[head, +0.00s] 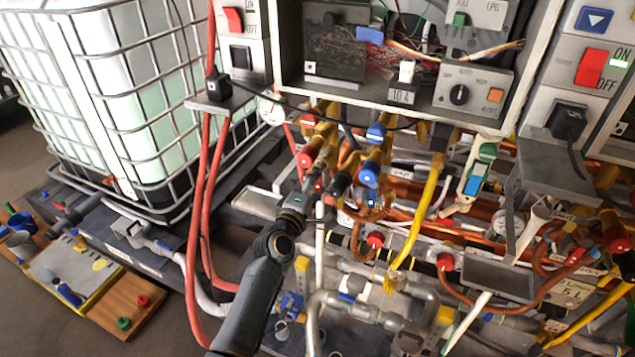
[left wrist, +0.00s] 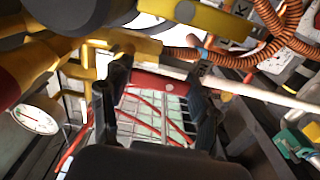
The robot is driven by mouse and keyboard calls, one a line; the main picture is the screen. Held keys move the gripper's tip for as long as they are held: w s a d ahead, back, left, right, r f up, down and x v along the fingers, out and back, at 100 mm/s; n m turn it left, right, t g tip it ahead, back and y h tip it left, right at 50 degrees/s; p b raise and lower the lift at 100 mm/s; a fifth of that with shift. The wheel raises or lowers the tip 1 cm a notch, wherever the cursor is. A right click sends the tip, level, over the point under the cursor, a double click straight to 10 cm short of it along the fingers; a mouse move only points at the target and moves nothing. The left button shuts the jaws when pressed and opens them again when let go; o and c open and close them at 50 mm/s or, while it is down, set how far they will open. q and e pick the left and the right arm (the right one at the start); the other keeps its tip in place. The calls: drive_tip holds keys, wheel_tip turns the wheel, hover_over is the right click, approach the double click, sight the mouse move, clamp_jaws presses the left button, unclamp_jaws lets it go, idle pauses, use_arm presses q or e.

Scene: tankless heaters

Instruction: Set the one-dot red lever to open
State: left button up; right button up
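My left gripper (head: 315,181) reaches up from the bottom of the head view to just below a red lever (head: 307,156) on the yellow pipework. Another red handle (head: 309,119) sits above it. My right gripper is not in view.
Blue-handled valves (head: 369,174) and a yellow hose (head: 424,210) lie close to the right of my gripper. Red hoses (head: 199,200) hang on its left. A round gauge (head: 271,110) and a caged white tank (head: 140,110) stand further left.

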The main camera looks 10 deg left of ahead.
use_arm(q)
drive_tip(key=shift+o, duration=1.3)
drive_tip(key=v, duration=1.2)
